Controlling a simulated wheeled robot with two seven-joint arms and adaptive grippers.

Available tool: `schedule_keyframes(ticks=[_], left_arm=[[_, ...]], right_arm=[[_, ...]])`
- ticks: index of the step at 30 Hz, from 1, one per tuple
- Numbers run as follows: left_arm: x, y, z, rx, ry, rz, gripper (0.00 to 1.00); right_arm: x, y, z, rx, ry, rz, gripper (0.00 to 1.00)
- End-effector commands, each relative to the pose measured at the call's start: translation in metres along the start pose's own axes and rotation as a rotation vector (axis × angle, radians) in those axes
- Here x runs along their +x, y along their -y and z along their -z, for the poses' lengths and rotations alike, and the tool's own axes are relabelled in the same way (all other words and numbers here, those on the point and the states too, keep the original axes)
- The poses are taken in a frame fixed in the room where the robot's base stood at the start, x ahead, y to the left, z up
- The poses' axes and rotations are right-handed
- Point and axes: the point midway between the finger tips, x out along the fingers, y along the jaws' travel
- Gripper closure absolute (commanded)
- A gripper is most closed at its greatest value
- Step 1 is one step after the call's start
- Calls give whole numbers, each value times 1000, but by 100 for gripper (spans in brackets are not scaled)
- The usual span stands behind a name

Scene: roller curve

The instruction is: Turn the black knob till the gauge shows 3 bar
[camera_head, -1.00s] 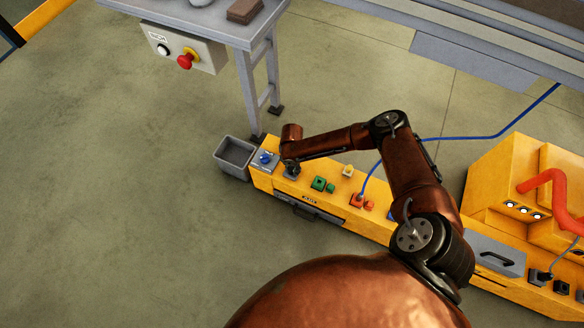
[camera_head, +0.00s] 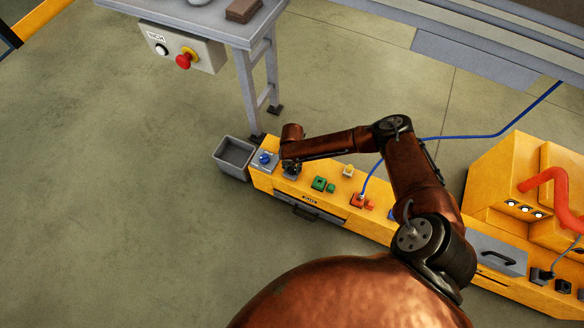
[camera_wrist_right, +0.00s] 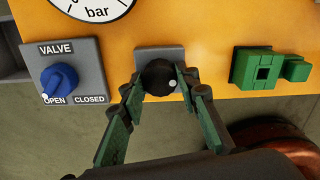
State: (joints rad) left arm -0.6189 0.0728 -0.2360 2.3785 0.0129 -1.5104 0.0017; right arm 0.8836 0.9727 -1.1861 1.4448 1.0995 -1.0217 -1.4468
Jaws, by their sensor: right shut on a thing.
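The black knob (camera_wrist_right: 158,77) sits on a grey plate on the yellow panel in the right wrist view. My right gripper (camera_wrist_right: 160,84) has its green-padded fingers on both sides of the knob, shut on it. In the head view my right gripper (camera_head: 291,166) is at the left end of the yellow bench and covers most of the knob. The gauge (camera_wrist_right: 93,5) is cut off at the top of the right wrist view. Its lower rim and "bar" show, but the needle does not. My left gripper is not in view.
A blue valve knob (camera_wrist_right: 59,79) marked OPEN and CLOSED is left of the black knob. A green connector (camera_wrist_right: 255,68) is to the right. A grey bin (camera_head: 235,157) stands at the end of the yellow bench (camera_head: 258,182). Open floor lies in front.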

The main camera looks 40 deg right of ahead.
Motion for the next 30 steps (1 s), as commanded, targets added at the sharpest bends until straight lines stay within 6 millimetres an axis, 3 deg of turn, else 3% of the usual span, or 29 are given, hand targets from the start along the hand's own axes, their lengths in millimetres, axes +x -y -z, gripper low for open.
schedule_keyframes(ticks=[12,13,15,21,30], left_arm=[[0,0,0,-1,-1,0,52],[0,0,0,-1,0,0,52],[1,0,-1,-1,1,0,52],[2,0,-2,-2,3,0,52],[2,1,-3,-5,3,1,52]], right_arm=[[0,0,0,-7,-1,0,95],[0,0,0,-7,-1,0,70],[0,0,0,-7,-1,0,65],[0,0,0,-6,-1,0,53],[-3,0,0,-6,0,-1,53]])
